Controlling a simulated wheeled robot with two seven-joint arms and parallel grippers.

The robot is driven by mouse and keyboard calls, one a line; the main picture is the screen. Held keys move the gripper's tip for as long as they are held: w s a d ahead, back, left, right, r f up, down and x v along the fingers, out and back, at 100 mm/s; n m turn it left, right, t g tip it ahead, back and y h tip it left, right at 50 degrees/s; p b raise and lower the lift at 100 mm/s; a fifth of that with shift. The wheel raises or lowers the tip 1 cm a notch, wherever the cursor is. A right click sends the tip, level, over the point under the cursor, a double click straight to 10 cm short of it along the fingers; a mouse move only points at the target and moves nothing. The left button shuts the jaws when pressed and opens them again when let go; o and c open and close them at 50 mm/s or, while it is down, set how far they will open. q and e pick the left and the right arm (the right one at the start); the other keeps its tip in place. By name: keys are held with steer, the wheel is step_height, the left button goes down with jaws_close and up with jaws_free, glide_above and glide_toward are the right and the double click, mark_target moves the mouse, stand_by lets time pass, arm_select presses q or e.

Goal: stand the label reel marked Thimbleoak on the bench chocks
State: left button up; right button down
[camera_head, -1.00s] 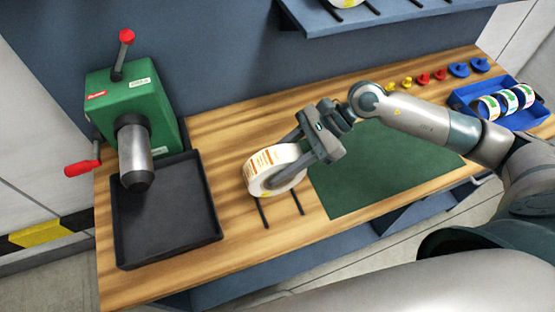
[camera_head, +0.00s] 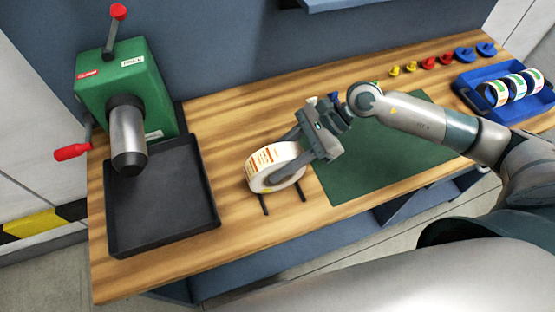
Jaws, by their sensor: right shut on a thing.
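A white label reel (camera_head: 272,160) with orange print stands upright at the middle of the wooden bench. The print is too small to read. My right gripper (camera_head: 296,160) is shut on the reel's right side, reaching in from the right. The bench chocks (camera_head: 283,205) are two thin dark bars, and their near ends show just below the reel. Their far parts are hidden under it. I cannot tell whether the reel touches them. My left gripper is not in view.
A green rewinder (camera_head: 128,90) with a grey spindle stands at the left, above a black tray (camera_head: 160,200). A green mat (camera_head: 375,155) lies right of the reel. A blue crate (camera_head: 470,100) holds several reels, and coloured knobbed pieces (camera_head: 428,63) line the back edge.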

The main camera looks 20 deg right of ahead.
mark_target(294, 152)
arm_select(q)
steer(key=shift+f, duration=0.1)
arm_select(e)
steer(key=c, duration=1)
jaws_free()
steer(key=shift+f, duration=0.1)
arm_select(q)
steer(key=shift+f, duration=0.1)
arm_select(e)
steer(key=shift+d, duration=0.15)
steer(key=shift+d+r+b, duration=0.45)
steer(key=shift+d, duration=0.1)
steer(key=b+v, duration=0.2)
steer(key=v, duration=0.3)
steer(key=shift+d, duration=0.2)
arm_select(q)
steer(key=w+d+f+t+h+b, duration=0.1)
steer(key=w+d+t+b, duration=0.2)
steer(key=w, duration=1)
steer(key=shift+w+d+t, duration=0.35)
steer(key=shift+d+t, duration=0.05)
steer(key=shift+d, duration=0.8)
arm_select(e)
steer(key=v, duration=1)
steer(key=shift+r, duration=0.35)
steer(key=shift+r, duration=0.1)
